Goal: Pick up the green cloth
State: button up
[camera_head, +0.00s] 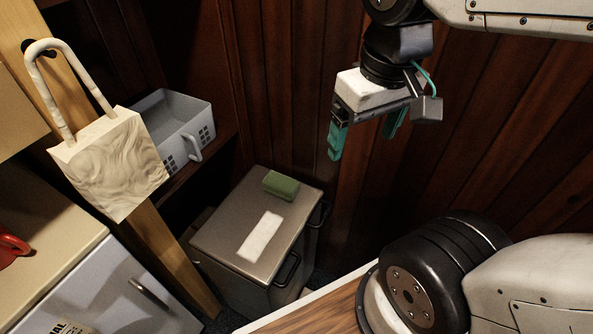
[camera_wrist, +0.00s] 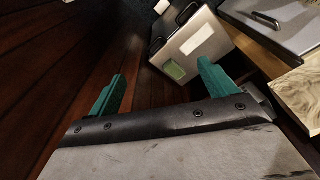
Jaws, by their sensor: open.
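The green cloth (camera_head: 281,185) is a small green block-like piece lying on the back part of a metal box's lid (camera_head: 220,236). In the wrist view the cloth (camera_wrist: 174,70) shows beyond the fingers, close to the tip of the right finger. My gripper (camera_head: 364,142) has two teal fingers spread apart with nothing between them. In the head view it hangs up and to the right of the cloth, clear of the box. The gripper also shows in the wrist view (camera_wrist: 160,75).
A white label (camera_head: 260,237) lies on the lid in front of the cloth. A grey basket (camera_head: 178,125) sits on a shelf at the left. A pale bag (camera_head: 112,165) hangs from a wooden post. Wood-panelled walls (camera_head: 285,90) stand behind.

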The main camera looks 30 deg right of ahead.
jog(key=w+f+n, duration=0.2)
jog(key=w+f, duration=0.3)
jog(key=w, duration=0.8)
jog(key=n+g, duration=0.1)
jog(key=n, duration=0.3)
send_over(281, 181)
notch_tip(281, 181, down, 21)
jog(key=shift+n, duration=0.5)
notch_tip(281, 181, down, 14)
jog(key=shift+w+r, duration=0.1)
jog(key=shift+r, duration=0.05)
jog(key=c, duration=1.1)
